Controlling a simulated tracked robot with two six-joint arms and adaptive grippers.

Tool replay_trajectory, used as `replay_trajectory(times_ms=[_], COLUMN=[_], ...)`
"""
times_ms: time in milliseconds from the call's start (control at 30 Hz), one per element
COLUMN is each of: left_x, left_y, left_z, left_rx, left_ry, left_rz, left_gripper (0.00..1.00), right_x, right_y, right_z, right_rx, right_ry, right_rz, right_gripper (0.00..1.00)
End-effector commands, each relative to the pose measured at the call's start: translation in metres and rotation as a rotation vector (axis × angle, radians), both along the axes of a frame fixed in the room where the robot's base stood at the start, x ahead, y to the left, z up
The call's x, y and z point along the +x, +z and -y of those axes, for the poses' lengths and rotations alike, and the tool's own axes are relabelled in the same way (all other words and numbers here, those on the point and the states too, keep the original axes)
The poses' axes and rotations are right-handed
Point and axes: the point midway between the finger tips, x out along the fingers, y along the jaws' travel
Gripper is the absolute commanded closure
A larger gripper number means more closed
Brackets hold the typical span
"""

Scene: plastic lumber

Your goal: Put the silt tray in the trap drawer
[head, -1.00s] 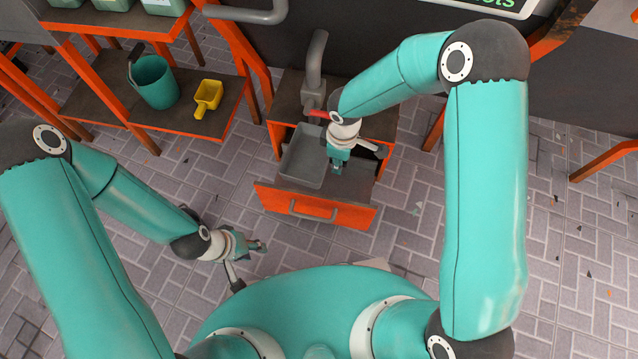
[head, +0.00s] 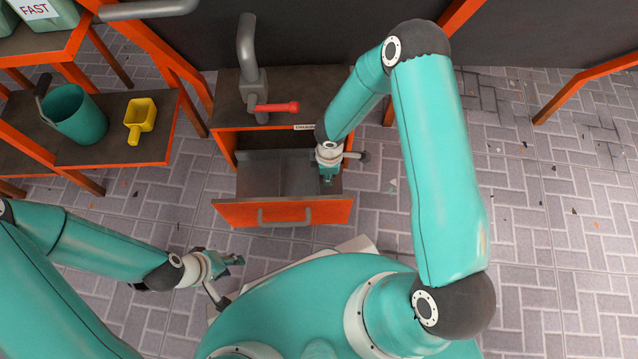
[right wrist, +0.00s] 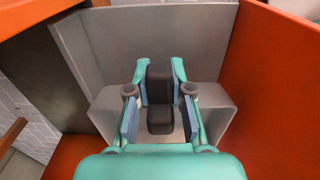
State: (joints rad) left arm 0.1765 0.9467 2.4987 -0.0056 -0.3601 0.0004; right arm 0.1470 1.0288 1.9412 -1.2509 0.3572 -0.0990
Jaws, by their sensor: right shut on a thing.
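The trap drawer (head: 285,212) is pulled out of the low cabinet, with its orange front toward me. The grey silt tray (head: 298,178) is inside the drawer opening; its walls also show in the right wrist view (right wrist: 215,105). My right gripper (head: 328,179) is at the tray's right end. In the right wrist view its fingers (right wrist: 159,118) are shut on a dark grip piece of the tray. I cannot tell whether the tray rests on the drawer floor. My left gripper (head: 236,263) is open and empty, low in front of the drawer.
A grey pipe with a red-handled valve (head: 277,107) stands on the cabinet top (head: 315,85). At left, an orange-framed shelf holds a teal bucket (head: 78,118) and a yellow scoop (head: 140,117). Paved floor (head: 545,220) is open at right.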

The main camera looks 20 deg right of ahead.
Motion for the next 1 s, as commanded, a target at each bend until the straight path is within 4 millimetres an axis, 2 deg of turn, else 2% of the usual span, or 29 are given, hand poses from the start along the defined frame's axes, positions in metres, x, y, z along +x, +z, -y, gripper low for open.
replay_trajectory(times_ms=[33,233,433,833,867,1000], left_x=[0.000,0.000,0.000,0.000,0.000,0.000], left_y=[-0.007,-0.013,-0.027,-0.029,-0.029,-0.028], left_z=[0.000,0.000,0.000,0.000,0.000,0.000], left_rx=[0.000,0.000,0.000,0.000,0.000,0.000], left_ry=[0.000,0.000,0.000,0.000,0.000,0.000], left_rz=[0.000,0.000,0.000,0.000,0.000,0.000], left_gripper=[0.60,0.60,0.60,0.60,0.60,0.60], right_x=[0.000,0.001,0.001,0.001,0.001,0.001], right_y=[-0.012,-0.025,-0.052,-0.057,-0.056,-0.056], right_z=[-0.001,-0.001,-0.002,-0.002,-0.002,-0.002], right_rx=[0.000,0.001,0.001,0.001,0.000,0.000], right_ry=[0.001,0.002,0.002,0.003,0.003,0.003], right_rz=[-0.001,0.001,-0.001,0.001,0.001,0.000], right_gripper=[1.00,1.00,1.00,1.00,0.76,0.54])
